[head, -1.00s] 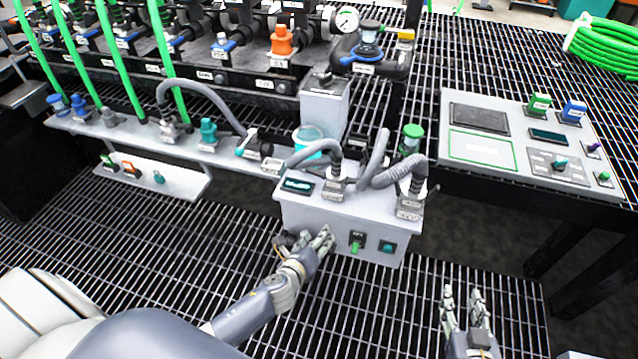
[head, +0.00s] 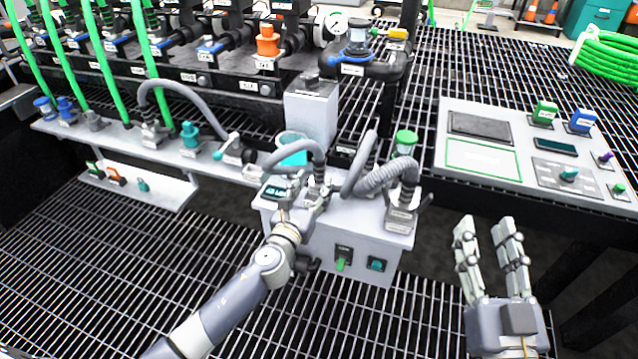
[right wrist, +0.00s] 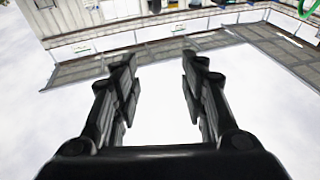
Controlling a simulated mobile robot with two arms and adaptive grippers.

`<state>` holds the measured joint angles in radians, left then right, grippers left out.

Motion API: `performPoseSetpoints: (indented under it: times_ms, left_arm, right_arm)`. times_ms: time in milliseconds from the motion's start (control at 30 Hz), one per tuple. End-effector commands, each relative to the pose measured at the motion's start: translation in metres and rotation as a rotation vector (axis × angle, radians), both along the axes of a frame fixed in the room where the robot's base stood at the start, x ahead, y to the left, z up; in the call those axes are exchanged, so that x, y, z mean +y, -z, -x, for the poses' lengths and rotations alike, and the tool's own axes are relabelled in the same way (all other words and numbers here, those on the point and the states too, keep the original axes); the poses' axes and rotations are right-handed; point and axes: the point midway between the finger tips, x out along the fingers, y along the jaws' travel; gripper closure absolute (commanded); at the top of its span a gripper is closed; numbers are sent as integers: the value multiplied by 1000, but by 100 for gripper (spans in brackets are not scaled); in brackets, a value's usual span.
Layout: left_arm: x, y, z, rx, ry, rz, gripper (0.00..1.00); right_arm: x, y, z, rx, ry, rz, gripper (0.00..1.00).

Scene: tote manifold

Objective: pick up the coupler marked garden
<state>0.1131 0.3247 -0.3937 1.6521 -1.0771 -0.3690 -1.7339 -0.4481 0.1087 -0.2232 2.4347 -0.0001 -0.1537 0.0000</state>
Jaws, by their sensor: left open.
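Two grey couplers with ribbed hoses sit on the light grey box: one at its middle (head: 320,182) and one at its right end (head: 402,212). Other hose-fitted couplers sit on the shelf, one at the left (head: 152,135) and one further right (head: 234,150). I cannot read which label says garden. My left gripper (head: 305,205) is open at the front top edge of the box, beside the middle coupler and partly covering it. I cannot tell if it touches. My right gripper (head: 486,222) is open and empty; it also shows in the right wrist view (right wrist: 158,60).
The light grey box (head: 325,235) has a green switch and a teal button on its front. A cup with teal contents (head: 292,150) and a green-capped bottle (head: 405,143) stand close behind. A control panel (head: 545,130) lies on the grating at the right.

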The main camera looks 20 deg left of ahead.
Motion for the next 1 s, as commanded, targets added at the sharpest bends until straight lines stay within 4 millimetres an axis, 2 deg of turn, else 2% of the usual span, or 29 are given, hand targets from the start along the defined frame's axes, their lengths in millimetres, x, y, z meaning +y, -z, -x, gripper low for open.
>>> performPoseSetpoints:
  times_ms: [167, 433, 600, 800, 833, 867, 1000]
  left_arm:
    - [0, 1, -15, -1, 0, 1, 53]
    - [-1, 2, -48, 1, -1, 2, 53]
    - [-2, 1, -55, 1, 0, 2, 53]
    - [-2, 1, -55, 2, 0, 2, 53]
    - [-2, 1, -55, 2, 0, 2, 56]
    - [-2, 1, -55, 2, 0, 2, 63]
    - [-2, 1, -55, 1, -1, 2, 94]
  right_arm:
    - [1, -11, 3, -64, -5, -18, 60]
    - [2, -44, 17, -246, -15, -69, 60]
    - [2, -54, 22, -293, -17, -82, 60]
    - [2, -54, 23, -296, -17, -83, 60]
    - [2, -54, 23, -296, -17, -83, 60]
    - [2, -54, 23, -296, -17, -83, 60]
    - [2, -54, 23, -295, -17, -83, 60]
